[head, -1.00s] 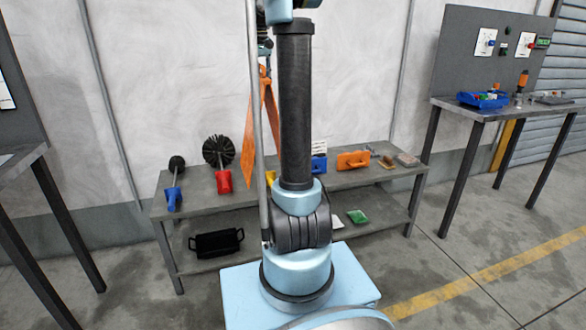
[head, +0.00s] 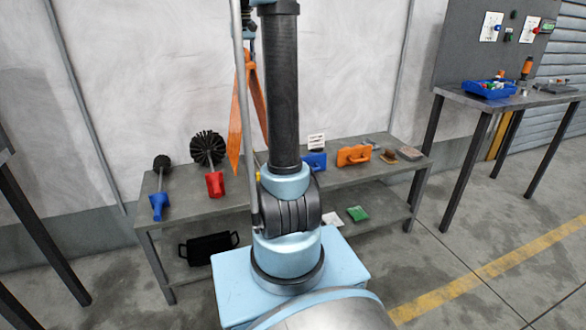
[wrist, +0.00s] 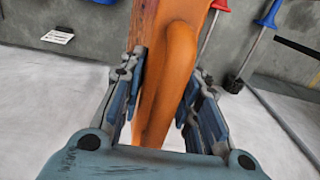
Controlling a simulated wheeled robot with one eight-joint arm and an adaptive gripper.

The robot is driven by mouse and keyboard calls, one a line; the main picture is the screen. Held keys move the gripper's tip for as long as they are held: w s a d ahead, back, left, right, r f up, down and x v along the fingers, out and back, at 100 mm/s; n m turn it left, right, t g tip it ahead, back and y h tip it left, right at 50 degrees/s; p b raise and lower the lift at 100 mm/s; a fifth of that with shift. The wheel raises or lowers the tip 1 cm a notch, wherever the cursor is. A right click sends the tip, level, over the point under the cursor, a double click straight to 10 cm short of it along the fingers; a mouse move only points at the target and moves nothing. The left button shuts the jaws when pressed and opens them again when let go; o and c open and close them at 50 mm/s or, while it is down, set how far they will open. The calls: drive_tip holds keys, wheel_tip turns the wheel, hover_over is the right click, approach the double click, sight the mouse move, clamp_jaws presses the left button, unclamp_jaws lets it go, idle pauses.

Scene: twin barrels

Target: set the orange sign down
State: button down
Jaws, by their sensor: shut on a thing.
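The orange sign (head: 237,132) hangs folded, its panels apart at the bottom, above the back of the grey workbench (head: 230,210) in the head view. My arm hides part of it. In the wrist view the orange sign (wrist: 165,95) fills the middle, between the fingers of my gripper (wrist: 165,72). My gripper is shut on it. In the head view my gripper is mostly hidden behind my arm. The sign's lower edge appears above the bench top, but the exact gap cannot be told.
On the bench stand a blue-handled brush (head: 160,190), a red-handled brush (head: 213,165), a blue item (head: 315,160) and an orange tool (head: 353,155). A black tray (head: 208,247) lies on the lower shelf. Another table (head: 480,100) stands at right. The wall is close behind.

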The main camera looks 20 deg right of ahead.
drive_tip(key=shift+d, duration=0.1)
wheel_tip(320, 180, down, 10)
idle(1.0)
drive_tip(key=c, duration=1.2)
unclamp_jaws()
drive_tip(key=shift+r, duration=0.1)
